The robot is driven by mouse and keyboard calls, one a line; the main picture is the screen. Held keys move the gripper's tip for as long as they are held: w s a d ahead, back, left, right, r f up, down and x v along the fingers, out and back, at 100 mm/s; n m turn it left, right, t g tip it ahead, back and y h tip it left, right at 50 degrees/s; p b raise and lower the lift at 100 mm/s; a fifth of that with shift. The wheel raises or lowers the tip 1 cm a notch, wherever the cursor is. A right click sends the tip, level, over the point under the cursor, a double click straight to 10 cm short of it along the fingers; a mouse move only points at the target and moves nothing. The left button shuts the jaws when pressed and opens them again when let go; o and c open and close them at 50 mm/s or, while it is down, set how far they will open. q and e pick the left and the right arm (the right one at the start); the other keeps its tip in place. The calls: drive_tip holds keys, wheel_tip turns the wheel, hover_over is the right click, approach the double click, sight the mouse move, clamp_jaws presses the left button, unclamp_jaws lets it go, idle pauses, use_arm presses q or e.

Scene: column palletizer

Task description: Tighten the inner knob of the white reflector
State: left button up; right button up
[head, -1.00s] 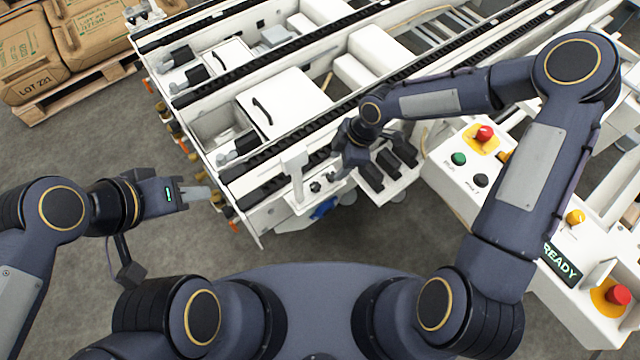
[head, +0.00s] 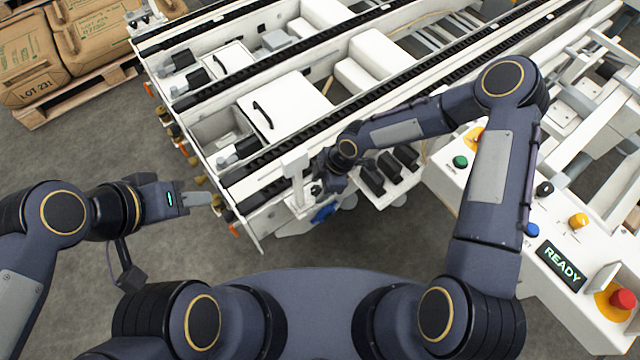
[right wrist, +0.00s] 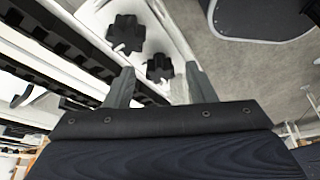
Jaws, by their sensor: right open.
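The white reflector bracket (head: 295,168) stands at the near end of the conveyor frame in the head view. In the right wrist view its white plate (right wrist: 167,35) carries two black star-shaped knobs, one farther (right wrist: 126,34) and one nearer (right wrist: 159,68). My right gripper (right wrist: 160,78) is open, with the nearer knob lined up between its fingertips; whether the fingers touch it is unclear. In the head view my right gripper (head: 322,188) covers the knobs. My left gripper (head: 203,198) is empty at the left, apart from the conveyor; its finger gap cannot be made out.
Black blocks (head: 388,170) on a white tray sit just right of my right gripper. A control panel with a READY display (head: 562,265) stands at the right. Open floor lies in front of the conveyor.

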drive_tip(key=c, duration=1)
drive_tip(key=shift+f+m+b, duration=0.1)
drive_tip(key=shift+m+b, duration=0.2)
drive_tip(key=shift+b, duration=0.3)
drive_tip(key=m+t+b, duration=0.1)
drive_tip(key=m+b, duration=0.2)
drive_tip(key=b, duration=0.2)
drive_tip(key=m+t+b, duration=0.1)
drive_tip(key=m+b, duration=0.2)
drive_tip(key=b, duration=0.2)
drive_tip(key=s+m+t+h+b, duration=0.1)
drive_tip(key=m+b, duration=0.2)
drive_tip(key=b, duration=0.3)
drive_tip(key=shift+a+f+t, duration=0.1)
drive_tip(key=shift+a+t, duration=0.1)
drive_tip(key=shift+t, duration=0.1)
drive_tip(key=shift+r+m+t+b, duration=0.2)
drive_tip(key=shift+m+t+b, duration=0.1)
drive_tip(key=shift+m+b, duration=0.55)
drive_tip(key=shift+h, duration=0.3)
drive_tip(key=o, duration=1)
